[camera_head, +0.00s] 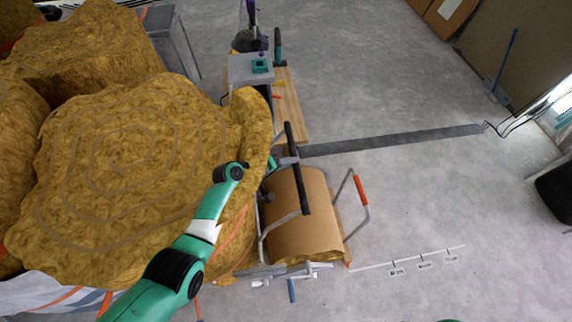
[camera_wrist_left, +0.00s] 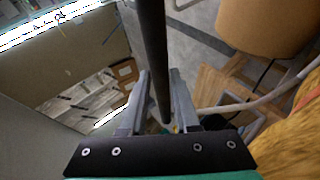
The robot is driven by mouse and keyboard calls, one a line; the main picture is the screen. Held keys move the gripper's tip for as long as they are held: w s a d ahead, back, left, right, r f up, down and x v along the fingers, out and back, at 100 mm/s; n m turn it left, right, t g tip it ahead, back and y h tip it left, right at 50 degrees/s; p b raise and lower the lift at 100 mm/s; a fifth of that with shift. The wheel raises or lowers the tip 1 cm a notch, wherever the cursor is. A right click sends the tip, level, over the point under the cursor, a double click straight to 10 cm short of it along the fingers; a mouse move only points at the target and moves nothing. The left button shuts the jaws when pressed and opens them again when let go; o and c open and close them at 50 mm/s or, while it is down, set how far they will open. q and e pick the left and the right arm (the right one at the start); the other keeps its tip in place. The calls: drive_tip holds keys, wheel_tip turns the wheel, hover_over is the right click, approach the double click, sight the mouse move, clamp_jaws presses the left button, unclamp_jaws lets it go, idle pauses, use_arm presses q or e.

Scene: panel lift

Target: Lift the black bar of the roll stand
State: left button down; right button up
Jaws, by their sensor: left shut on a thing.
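The black bar (camera_head: 297,175) lies across the top of the roll stand (camera_head: 350,225), over its large brown roll (camera_head: 310,232). The brown roll also shows at the upper right there (camera_wrist_left: 265,28). My right gripper is not in view.
Big yellow straw-like bales (camera_head: 125,165) fill the left, close beside the stand. A red-handled metal frame part (camera_head: 361,190) sticks out at the stand's right. A wooden pallet (camera_head: 291,105) and small grey table (camera_head: 250,68) stand behind. The floor to the right is mostly clear.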

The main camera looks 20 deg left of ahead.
use_arm(q)
drive_tip(key=shift+s+a+f, duration=0.2)
drive_tip(key=shift+a+f, duration=0.1)
drive_tip(key=shift+f, duration=0.15)
drive_tip(key=shift+s+a+f, duration=0.2)
drive_tip(key=shift+a+f, duration=0.05)
drive_tip(key=shift+f, duration=0.2)
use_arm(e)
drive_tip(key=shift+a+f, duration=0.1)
use_arm(q)
drive_tip(key=c, duration=0.9)
unclamp_jaws()
drive_tip(key=shift+a, duration=0.1)
drive_tip(key=shift+o, duration=1.2)
drive_tip(key=shift+s+a, duration=0.1)
drive_tip(key=shift+a, duration=0.1)
drive_tip(key=shift+d+r, duration=0.1)
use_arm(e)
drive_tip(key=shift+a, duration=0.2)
use_arm(q)
drive_tip(key=shift+r, duration=0.1)
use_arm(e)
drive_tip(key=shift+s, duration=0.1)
use_arm(q)
drive_tip(key=p+v, duration=0.6)
drive_tip(key=v, duration=0.1)
drive_tip(key=shift+r, duration=0.35)
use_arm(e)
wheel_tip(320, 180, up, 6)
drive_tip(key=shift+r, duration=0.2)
